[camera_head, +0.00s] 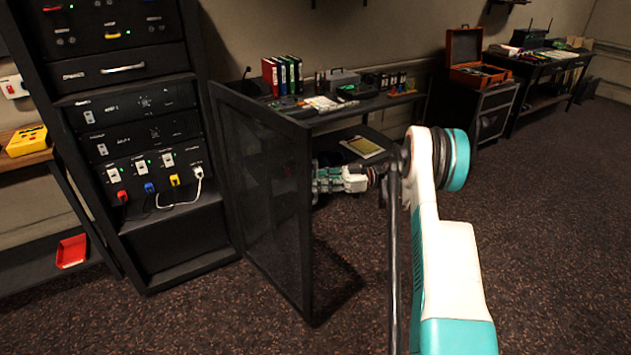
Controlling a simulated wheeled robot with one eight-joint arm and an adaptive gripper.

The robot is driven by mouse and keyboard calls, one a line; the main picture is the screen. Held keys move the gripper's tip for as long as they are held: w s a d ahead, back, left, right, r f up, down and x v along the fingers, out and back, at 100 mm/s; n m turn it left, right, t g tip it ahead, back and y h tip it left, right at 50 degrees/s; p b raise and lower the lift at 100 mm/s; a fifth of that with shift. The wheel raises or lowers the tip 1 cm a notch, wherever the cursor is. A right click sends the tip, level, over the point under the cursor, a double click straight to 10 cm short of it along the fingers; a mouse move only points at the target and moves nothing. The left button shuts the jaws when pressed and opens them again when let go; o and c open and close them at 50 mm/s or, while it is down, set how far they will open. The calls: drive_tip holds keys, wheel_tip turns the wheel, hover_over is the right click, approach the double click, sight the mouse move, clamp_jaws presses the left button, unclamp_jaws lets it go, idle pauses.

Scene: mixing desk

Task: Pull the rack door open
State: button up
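The rack (150,251) stands at left with its front uncovered. Its rack door (272,210), a dark see-through mesh panel in a black frame, stands swung out from the rack's right side, well open. My gripper (322,181) is at the right of the door, by the upper half of its free edge. The gripper's fingers point left toward the door's far face, and their tips are partly hidden by the door frame. I cannot tell whether they touch it or whether they are open or shut.
A dark desk (330,117) with binders and small gear stands behind the door and my arm. A side shelf with a yellow box (27,141) and a red tray (71,251) is left of the rack. The carpet (190,318) in front is clear.

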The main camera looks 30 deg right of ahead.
drive_tip(key=shift+w+a, duration=0.15)
drive_tip(key=shift+a, duration=0.05)
drive_tip(key=v, duration=1.2)
